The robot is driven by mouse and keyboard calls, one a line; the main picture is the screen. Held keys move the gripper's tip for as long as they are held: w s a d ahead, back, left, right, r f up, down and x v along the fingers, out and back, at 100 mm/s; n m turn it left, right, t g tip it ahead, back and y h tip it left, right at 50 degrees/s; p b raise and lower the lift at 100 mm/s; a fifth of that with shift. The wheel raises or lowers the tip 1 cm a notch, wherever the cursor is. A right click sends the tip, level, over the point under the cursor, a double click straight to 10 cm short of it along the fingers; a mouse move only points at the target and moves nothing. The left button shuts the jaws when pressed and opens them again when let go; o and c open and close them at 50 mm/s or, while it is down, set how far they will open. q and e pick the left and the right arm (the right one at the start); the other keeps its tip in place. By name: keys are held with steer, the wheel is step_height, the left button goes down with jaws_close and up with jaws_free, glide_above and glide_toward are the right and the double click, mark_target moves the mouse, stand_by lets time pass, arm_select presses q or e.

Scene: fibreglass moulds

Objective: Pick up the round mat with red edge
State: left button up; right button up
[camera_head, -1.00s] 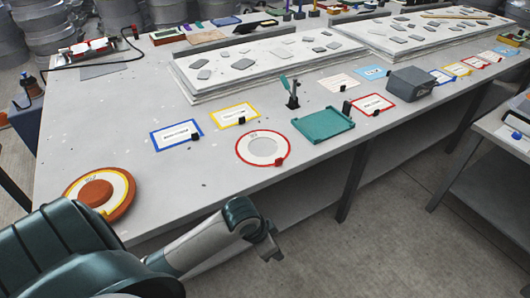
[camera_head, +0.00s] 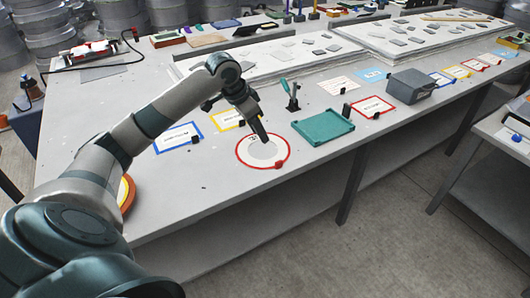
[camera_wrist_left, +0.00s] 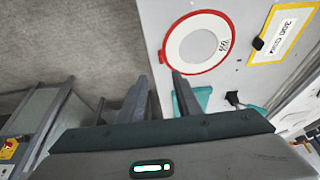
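The round mat with red edge (camera_head: 262,153) lies flat on the grey table near its front edge. It is white with a grey round centre and small dark print. In the left wrist view the mat (camera_wrist_left: 196,43) is at the upper middle, beyond the fingers. My left gripper (camera_head: 264,138) is over the mat's far part in the head view. In the left wrist view its two fingers (camera_wrist_left: 159,78) stand apart with nothing between them. My right gripper is not in view.
A green tray (camera_head: 323,128) lies right of the mat, with a small dark stand (camera_head: 292,103) behind it. Blue-edged (camera_head: 178,138) and yellow-edged (camera_head: 226,121) cards lie to the left. An orange round piece (camera_head: 127,193) is partly hidden by my arm. A grey box (camera_head: 411,86) stands further right.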

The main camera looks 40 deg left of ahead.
arm_select(q)
steer(key=shift+f, duration=0.1)
steer(key=p, duration=0.3)
glide_above(277, 162)
steer(key=s, duration=0.2)
steer(key=f, duration=1.1)
steer(key=shift+s+a+f, duration=0.1)
steer(key=shift+s+a, duration=0.1)
steer(key=shift+a, duration=0.2)
steer(key=shift+w+d+f+p, duration=0.2)
steer(key=shift+w+f+p, duration=0.4)
steer(key=shift+p, duration=0.35)
steer(key=shift+p+x, duration=0.4)
steer(key=shift+x, duration=0.65)
steer(key=shift+w+f, duration=0.25)
steer(key=shift+f, duration=0.45)
